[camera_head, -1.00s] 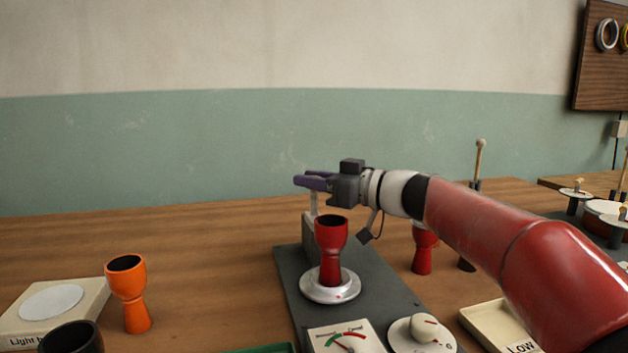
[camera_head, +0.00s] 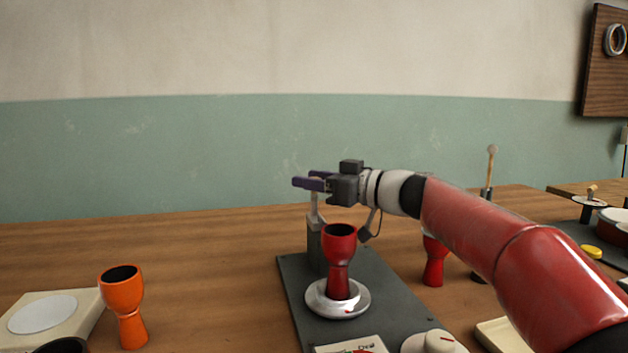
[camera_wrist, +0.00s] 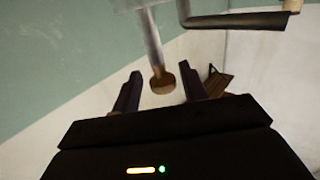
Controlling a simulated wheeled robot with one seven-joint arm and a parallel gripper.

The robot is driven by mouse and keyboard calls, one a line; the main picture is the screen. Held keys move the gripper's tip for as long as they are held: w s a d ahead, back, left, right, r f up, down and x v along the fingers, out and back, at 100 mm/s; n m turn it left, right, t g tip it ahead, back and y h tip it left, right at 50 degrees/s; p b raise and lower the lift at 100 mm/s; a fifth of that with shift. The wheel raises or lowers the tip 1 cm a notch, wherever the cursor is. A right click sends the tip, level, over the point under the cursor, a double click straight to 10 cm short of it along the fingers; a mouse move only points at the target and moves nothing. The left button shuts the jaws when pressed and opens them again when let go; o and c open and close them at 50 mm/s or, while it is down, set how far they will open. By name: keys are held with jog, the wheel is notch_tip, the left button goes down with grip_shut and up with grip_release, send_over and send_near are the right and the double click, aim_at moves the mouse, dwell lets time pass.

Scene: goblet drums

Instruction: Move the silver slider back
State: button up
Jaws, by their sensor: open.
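My gripper (camera_head: 303,183) is open above the back end of a dark grey base plate (camera_head: 300,284). Under it a silver upright piece (camera_head: 315,208), likely the slider's handle, rises from a grey block (camera_head: 314,246). In the wrist view a metal rod with a wooden round end (camera_wrist: 162,83) appears between my two spread fingers; I cannot tell whether they touch it. A red goblet drum (camera_head: 339,246) stands upright on a round silver plate (camera_head: 316,300) on the base plate, in front of the block.
A dial (camera_head: 350,348) and a white knob (camera_head: 438,341) sit at the plate's front. An orange goblet drum (camera_head: 122,290) and a pale box (camera_head: 25,332) are at left. Another red drum (camera_head: 434,262) stands behind my arm.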

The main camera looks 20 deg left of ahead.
jog(key=b+v, duration=0.2)
jog(key=v, duration=0.5)
jog(key=shift+d, duration=0.35)
jog(key=shift+s, duration=0.15)
